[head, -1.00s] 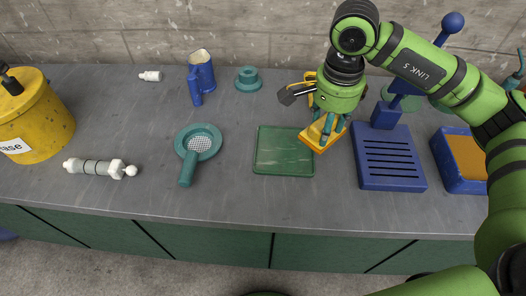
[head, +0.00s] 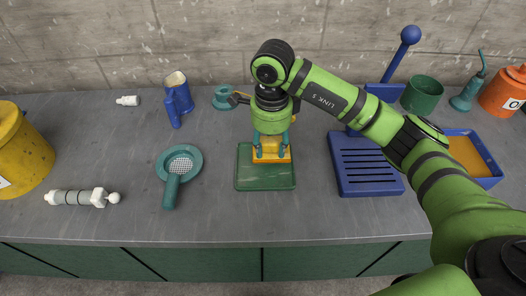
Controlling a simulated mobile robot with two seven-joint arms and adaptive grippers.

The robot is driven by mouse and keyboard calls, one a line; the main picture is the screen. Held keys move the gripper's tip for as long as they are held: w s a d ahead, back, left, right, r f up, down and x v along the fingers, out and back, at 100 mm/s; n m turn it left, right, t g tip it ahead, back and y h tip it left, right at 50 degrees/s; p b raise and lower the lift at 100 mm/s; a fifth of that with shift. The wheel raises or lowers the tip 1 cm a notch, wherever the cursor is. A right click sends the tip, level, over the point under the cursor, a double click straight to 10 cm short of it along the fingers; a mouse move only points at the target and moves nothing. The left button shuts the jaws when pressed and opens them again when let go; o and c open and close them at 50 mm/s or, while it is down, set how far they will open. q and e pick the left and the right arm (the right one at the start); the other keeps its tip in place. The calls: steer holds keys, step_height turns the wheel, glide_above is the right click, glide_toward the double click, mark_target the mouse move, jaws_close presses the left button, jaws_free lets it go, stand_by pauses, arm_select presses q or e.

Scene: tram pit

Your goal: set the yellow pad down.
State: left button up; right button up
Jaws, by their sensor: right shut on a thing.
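My right gripper (head: 271,150) comes down from above with its fingers shut on the yellow pad (head: 271,158). The pad is over the far middle part of a flat green tray (head: 265,184). I cannot tell whether the pad touches the tray. The fingers hide part of the pad, and the pad hides part of the tray's far side. My left gripper is not in view.
A blue slotted stand (head: 368,180) with a ball-topped lever is right of the tray. A teal strainer (head: 172,185) lies left. A blue jug (head: 178,95) and teal flanged part (head: 222,97) stand behind. The grey bench is clear in front of the tray.

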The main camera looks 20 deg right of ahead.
mark_target(264, 155)
steer(key=shift+w+a+f, duration=0.25)
steer(key=shift+a+f, duration=0.2)
steer(key=shift+a, duration=0.3)
step_height(264, 155, down, 3)
steer(key=shift+f+p, duration=0.1)
steer(key=shift+p, duration=0.8)
steer(key=shift+f, duration=0.5)
steer(key=shift+f+b, duration=0.25)
steer(key=shift+b, duration=0.05)
steer(key=o, duration=1.3)
steer(key=shift+r, duration=0.1)
